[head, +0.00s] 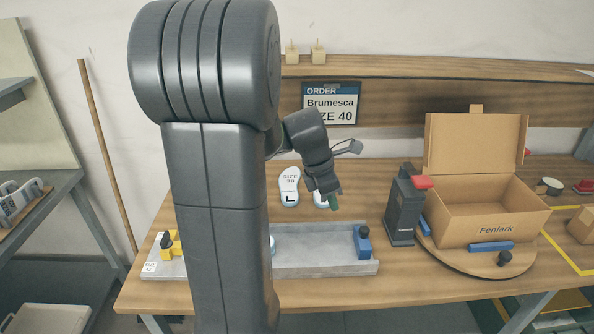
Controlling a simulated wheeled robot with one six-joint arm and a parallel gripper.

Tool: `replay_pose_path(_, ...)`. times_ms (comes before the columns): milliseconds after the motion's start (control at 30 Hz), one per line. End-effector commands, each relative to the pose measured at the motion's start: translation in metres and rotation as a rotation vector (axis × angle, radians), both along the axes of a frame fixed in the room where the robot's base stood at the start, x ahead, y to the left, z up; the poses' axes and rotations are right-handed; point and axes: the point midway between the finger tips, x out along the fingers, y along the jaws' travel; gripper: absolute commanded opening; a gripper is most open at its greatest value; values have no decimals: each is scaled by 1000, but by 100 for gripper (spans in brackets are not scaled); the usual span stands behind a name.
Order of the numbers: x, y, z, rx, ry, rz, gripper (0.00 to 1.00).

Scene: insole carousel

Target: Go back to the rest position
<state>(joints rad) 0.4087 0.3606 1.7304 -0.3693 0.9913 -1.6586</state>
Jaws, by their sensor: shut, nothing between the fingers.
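My gripper (333,203) is small in the head view, at the end of my grey arm. It is shut with nothing between its fingers and hangs above the workbench (440,298), right of a white insole (289,186) marked SIZE 38 and L. A second pale insole (320,200) shows partly behind my gripper. My large arm links cover the left middle of the view and hide part of the bench.
A grey tray (320,252) with a blue block (363,241) and a yellow clamp (167,243) lies along the front. An open Fenlark box (490,228) stands on a round turntable (470,262), beside a dark device (403,210). An order sign (331,103) reads Brumesca, SIZE 40.

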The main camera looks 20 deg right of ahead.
Motion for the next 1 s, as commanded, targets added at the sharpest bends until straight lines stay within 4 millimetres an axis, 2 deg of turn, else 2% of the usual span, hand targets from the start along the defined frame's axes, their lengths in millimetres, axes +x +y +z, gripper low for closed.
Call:
replay_pose_path(267,0,0,0,0,1,1,0)
replay_pose_path(433,-1,-3,-11,1,4,0,0)
replay_pose_path(900,-5,-29,-90,3,5,-2,0)
replay_pose_path(1000,-8,-38,-98,0,1,-3,0)
